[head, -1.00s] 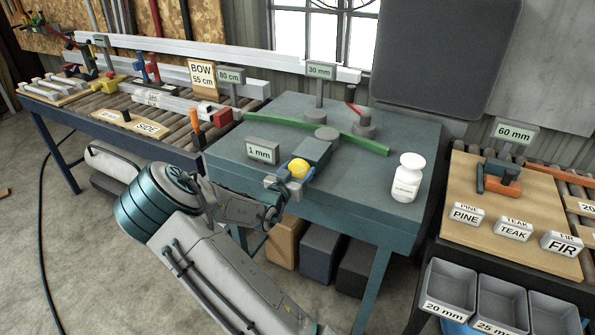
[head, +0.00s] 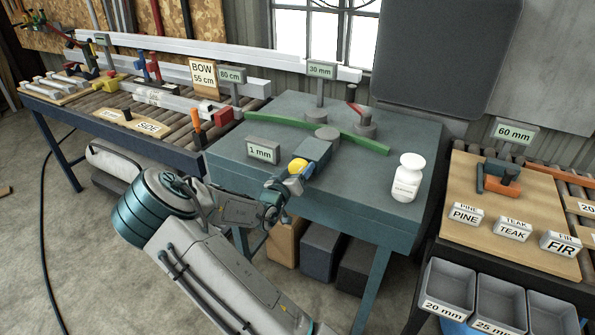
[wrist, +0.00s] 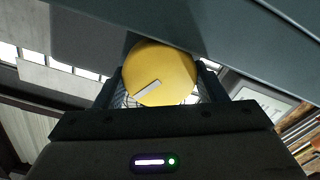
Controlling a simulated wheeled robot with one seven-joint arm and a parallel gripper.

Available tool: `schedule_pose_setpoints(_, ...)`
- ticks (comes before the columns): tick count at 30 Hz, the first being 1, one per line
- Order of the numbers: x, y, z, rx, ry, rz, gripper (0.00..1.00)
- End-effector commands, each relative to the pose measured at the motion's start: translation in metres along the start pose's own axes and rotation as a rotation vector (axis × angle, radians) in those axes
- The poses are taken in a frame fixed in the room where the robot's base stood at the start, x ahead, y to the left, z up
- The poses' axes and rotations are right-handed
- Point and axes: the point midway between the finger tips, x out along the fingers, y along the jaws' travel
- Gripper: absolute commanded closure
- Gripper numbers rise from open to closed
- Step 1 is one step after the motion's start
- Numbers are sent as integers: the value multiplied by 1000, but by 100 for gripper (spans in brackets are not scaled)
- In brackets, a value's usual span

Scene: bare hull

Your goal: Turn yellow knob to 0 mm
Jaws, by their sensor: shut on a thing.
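The yellow knob (head: 297,165) sits on the front end of a blue-grey block (head: 313,149) at the front edge of the blue-green table. In the wrist view the knob (wrist: 160,75) is a round yellow disc with a pale pointer line slanting up to the right. My gripper (head: 283,187) is at the knob from the front, and in the wrist view (wrist: 160,90) its two fingers stand on either side of the knob, shut on it. The arm partly hides the knob's lower side.
A white bottle (head: 408,178) stands at the table's right. Roller benches stand on both sides, the right one with grey bins (head: 450,290).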

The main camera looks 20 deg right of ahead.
Motion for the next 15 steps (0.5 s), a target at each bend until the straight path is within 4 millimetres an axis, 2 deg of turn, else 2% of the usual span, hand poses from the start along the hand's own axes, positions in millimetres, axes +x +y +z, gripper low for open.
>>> schedule_pose_setpoints(4,-1,-1,1,-1,-2,-2,59)
schedule_pose_setpoints(5,-1,-1,1,-1,-2,-2,33)
schedule_pose_setpoints(7,-1,-1,1,-1,-2,-2,14)
schedule_pose_setpoints(15,0,0,1,0,-1,0,14)
